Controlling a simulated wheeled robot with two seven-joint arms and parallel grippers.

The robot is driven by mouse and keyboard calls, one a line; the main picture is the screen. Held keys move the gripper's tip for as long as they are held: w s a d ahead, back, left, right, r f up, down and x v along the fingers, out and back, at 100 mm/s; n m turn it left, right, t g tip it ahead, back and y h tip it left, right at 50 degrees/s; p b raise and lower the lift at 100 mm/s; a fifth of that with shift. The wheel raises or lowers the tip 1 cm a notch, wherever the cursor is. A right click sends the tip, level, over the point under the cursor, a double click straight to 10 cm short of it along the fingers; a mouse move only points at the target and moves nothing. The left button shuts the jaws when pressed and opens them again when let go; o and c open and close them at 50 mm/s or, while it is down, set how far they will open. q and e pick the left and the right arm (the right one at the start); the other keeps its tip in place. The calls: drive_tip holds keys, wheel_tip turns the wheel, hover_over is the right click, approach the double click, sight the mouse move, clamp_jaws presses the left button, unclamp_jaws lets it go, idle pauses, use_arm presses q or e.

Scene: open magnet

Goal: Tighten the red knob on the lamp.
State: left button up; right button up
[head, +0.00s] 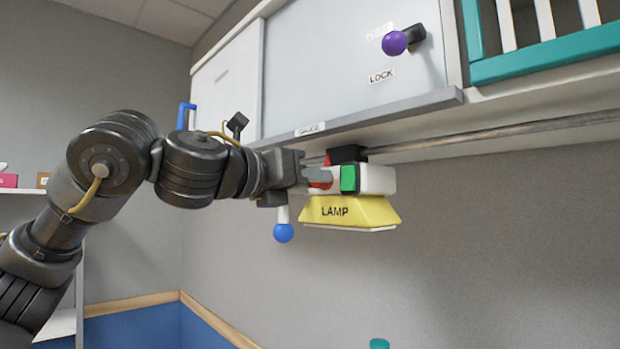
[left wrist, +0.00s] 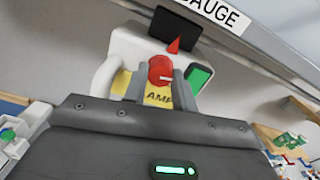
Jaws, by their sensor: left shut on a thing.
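The lamp has a yellow shade marked LAMP (head: 350,211) under a white body (head: 378,180), and hangs below the cabinet beside the rail. A green block (head: 349,178) sits on the body's front and a black block (head: 346,154) on top. The red knob (head: 320,184) is at the lamp's left end, partly hidden by my fingers. My left gripper (head: 314,177) reaches it from the left and is shut on it. In the left wrist view the red knob (left wrist: 160,69) sits between the two fingers, with a red pointer (left wrist: 174,46) just above it. My right gripper is not in view.
A cabinet with a GAUGE-labelled ledge (head: 380,112) is just above my gripper. A purple knob (head: 394,43) marked LOCK is on its door. A metal rail (head: 480,137) runs behind the lamp. A blue ball handle (head: 283,232) hangs below my wrist. Space below the lamp is clear.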

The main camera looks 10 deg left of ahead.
use_arm(q)
drive_tip(key=shift+f+m, duration=0.1)
drive_tip(key=shift+m, duration=0.8)
drive_tip(key=o, duration=1)
drive_tip(key=shift+s, duration=0.1)
drive_tip(key=b+v, duration=0.4)
drive_tip(key=v, duration=0.6)
drive_tip(key=shift+s+a, duration=0.25)
